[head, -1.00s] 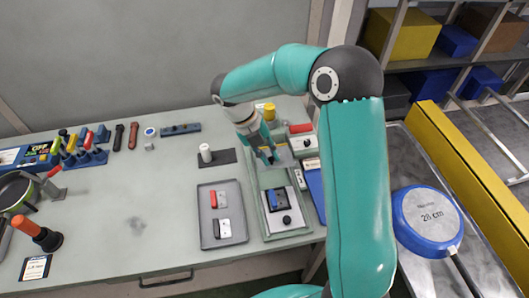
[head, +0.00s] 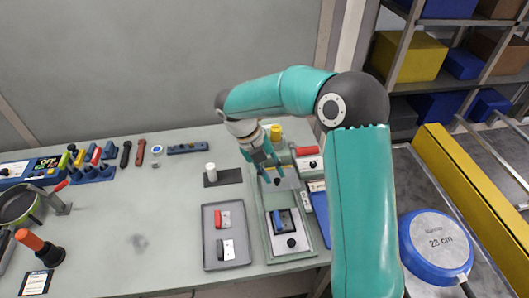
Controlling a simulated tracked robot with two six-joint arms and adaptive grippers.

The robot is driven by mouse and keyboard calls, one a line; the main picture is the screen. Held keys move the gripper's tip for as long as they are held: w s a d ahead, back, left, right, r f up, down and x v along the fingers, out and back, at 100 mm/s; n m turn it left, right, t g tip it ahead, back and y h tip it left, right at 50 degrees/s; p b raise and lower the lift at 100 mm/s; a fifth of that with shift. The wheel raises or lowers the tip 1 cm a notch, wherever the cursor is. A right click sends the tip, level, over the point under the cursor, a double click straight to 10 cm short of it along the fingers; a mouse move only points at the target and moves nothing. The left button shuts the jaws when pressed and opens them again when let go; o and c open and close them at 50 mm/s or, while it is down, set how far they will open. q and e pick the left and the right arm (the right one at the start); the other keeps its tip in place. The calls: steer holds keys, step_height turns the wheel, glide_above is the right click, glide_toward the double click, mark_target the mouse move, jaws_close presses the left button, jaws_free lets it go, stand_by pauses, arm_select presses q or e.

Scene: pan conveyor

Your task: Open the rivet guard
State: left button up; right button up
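The rivet station (head: 268,243) is a long pale green tray-like fixture right of the table's middle. A dark block with a blue part (head: 283,221) and a round black knob (head: 291,242) sit in its near half. A greyish plate (head: 289,184), perhaps the guard, lies in its far half; whether it is open or closed I cannot tell. My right gripper (head: 271,178) points down over this far half, its fingers apart with nothing seen between them. Whether a finger touches the plate is unclear. My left gripper is out of view.
A grey tray (head: 211,257) with a red-and-white and a black-and-white piece lies left of the station. A red-topped box (head: 308,151) and a yellow cylinder (head: 276,132) stand behind. A blue pan (head: 436,246) lies at right. The table's left middle is clear.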

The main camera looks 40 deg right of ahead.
steer(key=v, duration=1)
steer(key=shift+w+a, duration=0.1)
steer(key=shift+w, duration=0.05)
